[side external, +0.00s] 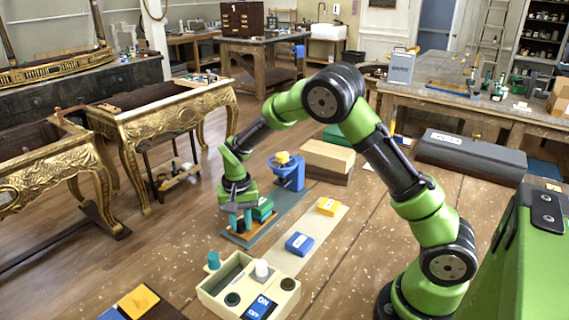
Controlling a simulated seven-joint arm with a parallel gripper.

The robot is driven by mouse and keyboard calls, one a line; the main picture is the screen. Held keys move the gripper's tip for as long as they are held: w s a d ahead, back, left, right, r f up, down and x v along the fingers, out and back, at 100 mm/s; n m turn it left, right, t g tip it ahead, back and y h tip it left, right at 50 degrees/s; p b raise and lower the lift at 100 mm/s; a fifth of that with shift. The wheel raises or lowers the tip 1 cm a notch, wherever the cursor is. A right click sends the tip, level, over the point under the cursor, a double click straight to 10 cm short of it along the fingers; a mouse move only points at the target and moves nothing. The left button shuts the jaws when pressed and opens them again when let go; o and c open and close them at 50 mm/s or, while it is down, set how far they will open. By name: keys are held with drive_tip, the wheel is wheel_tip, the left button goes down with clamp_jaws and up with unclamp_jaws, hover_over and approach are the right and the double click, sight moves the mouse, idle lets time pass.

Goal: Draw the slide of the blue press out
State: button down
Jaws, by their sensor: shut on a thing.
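The blue press (289,174) stands upright left of the middle, with a yellow piece (283,157) at its top. A grey-blue base strip (289,206) runs from it toward the front left. The slide (262,232), a flat wooden-brown plate, lies at the front end of this strip, clear of the press body. A green block (263,208) sits on the plate. My gripper (240,222) points down over the plate's front left part, its teal fingers shut on a small dark knob on the slide. The fingers partly hide the knob.
A cream box (212,300) with several round pieces and a blue ON/OFF switch stands in front. A blue block (299,244) and a yellow block (328,207) lie on a pale strip to the right. Stacked boards (327,157) lie behind. Gilt tables (168,106) stand at left.

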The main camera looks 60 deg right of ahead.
drive_tip(key=shift+a, duration=0.4)
drive_tip(key=c, duration=1.2)
unclamp_jaws()
drive_tip(key=o, duration=0.3)
drive_tip(key=shift+d, duration=0.1)
drive_tip(key=shift+r, duration=0.1)
wheel_tip(320, 180, up, 17)
